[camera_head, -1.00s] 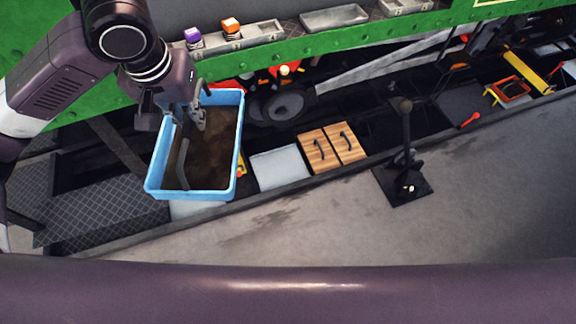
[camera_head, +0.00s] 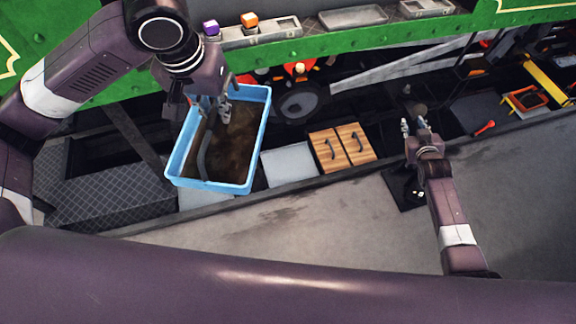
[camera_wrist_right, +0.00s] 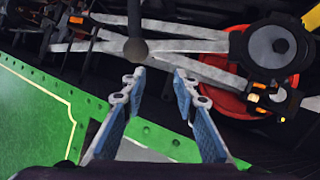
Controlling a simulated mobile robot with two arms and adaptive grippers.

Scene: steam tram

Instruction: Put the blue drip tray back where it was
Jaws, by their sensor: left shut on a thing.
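The blue drip tray (camera_head: 258,150) hangs at the left in the head view, tilted towards me, with a dark brown inside. My left gripper (camera_head: 215,108) is shut on it at its far left part. A grey curved bar shows inside the tray. The tray is above the strip beside the green tram side; whether it touches anything below, I cannot tell. My right gripper (camera_head: 413,126) is open and empty near the upright lever (camera_head: 420,108). Its parted fingers also show in the right wrist view (camera_wrist_right: 160,78), with the lever's round knob (camera_wrist_right: 135,51) beyond them.
A pale flat panel (camera_head: 290,165) and two wooden blocks with dark handles (camera_head: 342,147) lie right of the tray. Dark tread plate (camera_head: 115,200) lies to its left. The green tram side (camera_head: 330,43) stands behind. Grey floor (camera_head: 310,225) in front is clear.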

